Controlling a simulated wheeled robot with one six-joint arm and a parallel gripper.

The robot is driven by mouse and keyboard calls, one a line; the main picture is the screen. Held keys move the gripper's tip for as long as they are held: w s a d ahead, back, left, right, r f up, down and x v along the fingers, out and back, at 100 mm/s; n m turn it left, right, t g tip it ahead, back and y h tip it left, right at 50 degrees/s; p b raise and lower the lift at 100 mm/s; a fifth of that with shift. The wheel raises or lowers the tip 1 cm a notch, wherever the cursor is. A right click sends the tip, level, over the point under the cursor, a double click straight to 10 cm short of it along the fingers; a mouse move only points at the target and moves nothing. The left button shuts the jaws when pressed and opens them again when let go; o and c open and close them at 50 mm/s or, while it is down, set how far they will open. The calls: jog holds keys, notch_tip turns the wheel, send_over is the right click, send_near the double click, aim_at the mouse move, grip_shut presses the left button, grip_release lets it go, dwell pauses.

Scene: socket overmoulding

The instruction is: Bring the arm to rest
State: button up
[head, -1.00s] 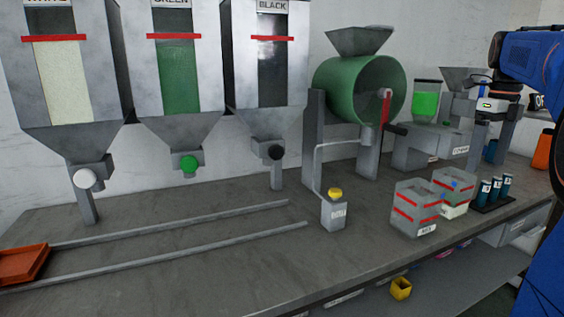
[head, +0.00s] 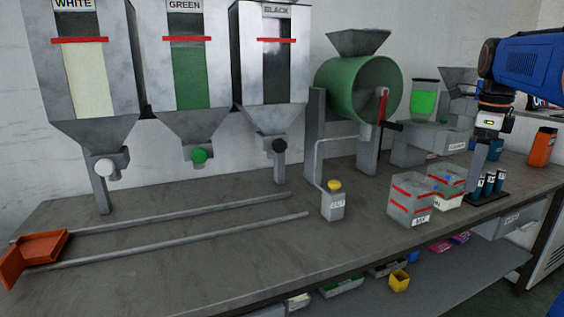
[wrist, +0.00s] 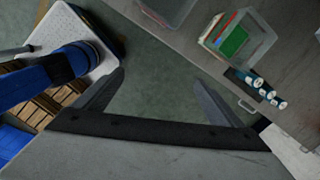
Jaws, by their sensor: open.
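My arm's blue link (head: 528,66) enters from the right in the head view. My gripper (head: 480,158) hangs below it with its fingers pointing down, near the right part of the workbench. In the wrist view my gripper (wrist: 158,80) has its two fingers wide apart, with nothing between them and the floor below. In the head view, the fingers overlap the small blue cylinders (head: 489,184) in the picture; contact cannot be told there.
Two clear boxes with red stripes (head: 411,200) stand left of the cylinders. An orange container (head: 542,147) stands at the right end. The workbench (head: 190,250) carries rails, an orange tray (head: 33,258), hoppers and a green drum (head: 345,90). A shelf (head: 440,275) holds small bins.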

jog(key=s+a+f+n+t, duration=0.4)
jog(key=s+a+f+n, duration=1.6)
jog(key=n, duration=0.7)
notch_tip(320, 180, down, 4)
jog(key=shift+a+r, duration=0.15)
jog(key=shift+a, duration=0.55)
